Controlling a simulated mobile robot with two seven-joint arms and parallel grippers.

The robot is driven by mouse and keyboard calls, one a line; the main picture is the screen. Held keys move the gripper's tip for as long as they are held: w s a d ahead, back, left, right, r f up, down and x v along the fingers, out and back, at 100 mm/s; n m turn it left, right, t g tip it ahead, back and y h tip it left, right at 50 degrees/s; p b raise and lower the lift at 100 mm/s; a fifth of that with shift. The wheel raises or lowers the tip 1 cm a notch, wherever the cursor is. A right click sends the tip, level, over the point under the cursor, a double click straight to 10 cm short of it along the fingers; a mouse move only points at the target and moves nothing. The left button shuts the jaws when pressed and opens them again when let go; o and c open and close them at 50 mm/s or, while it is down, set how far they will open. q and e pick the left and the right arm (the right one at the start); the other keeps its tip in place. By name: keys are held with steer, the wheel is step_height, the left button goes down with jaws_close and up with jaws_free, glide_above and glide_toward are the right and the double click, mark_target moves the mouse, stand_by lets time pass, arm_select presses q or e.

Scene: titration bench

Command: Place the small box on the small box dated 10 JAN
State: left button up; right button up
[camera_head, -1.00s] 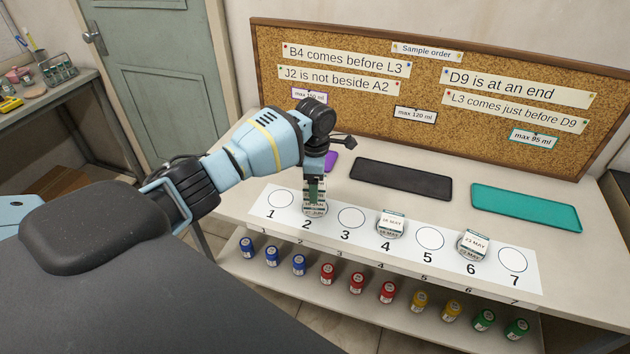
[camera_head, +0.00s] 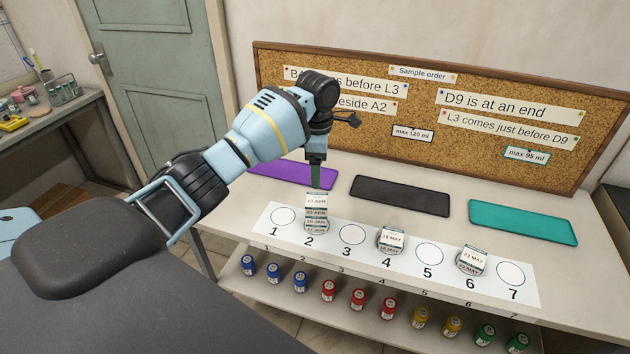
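A small white box labelled 23 APR (camera_head: 316,201) sits in a stack at circle 2. Below it is another small box (camera_head: 316,226), whose partly covered label reads like 10 JAN. The upper box looks roughly aligned over the lower one and appears to rest on it. My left gripper (camera_head: 316,185) points down, with its green fingertips at the upper box's back top edge. The upper box's top face is uncovered. The fingers are seen edge-on, so their opening is hidden. My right gripper is not in view.
Small boxes stand at circle 4 (camera_head: 392,239) and circle 6 (camera_head: 471,260). Circles 1, 3, 5 and 7 are bare. Purple (camera_head: 285,175), black (camera_head: 400,196) and teal (camera_head: 522,222) mats lie behind the strip. Several coloured jars stand on the lower shelf. A cork board rises behind.

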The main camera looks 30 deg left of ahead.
arm_select(q)
steer(key=s+d+f+m+t+h, duration=0.1)
steer(key=s+d+f+m, duration=0.1)
steer(key=d+f+m, duration=0.2)
steer(key=s+d+f+m+t+h, duration=0.1)
steer(key=s+d+f+m+t, duration=0.1)
steer(key=d+f+m, duration=0.2)
steer(key=s+d+f+m+t, duration=0.1)
steer(key=d+f+m, duration=0.2)
steer(key=d+f, duration=0.2)
steer(key=shift+s+d+m+t+h, duration=0.2)
steer(key=shift+d, duration=0.55)
steer(key=shift+s+d+m+t+h, duration=0.2)
steer(key=shift+d, duration=0.55)
steer(key=s+f+m+t, duration=0.1)
steer(key=s+f+m, duration=0.3)
steer(key=s, duration=0.6)
steer(key=s+a+f+m+t, duration=0.1)
steer(key=s+f+m, duration=0.4)
steer(key=s, duration=0.5)
steer(key=s+f+m+t, duration=0.2)
steer(key=s+f+m, duration=0.3)
steer(key=s, duration=0.5)
steer(key=shift+s+a+f+t+y, duration=0.3)
steer(key=shift+a+f+y, duration=0.1)
steer(key=shift+f, duration=0.4)
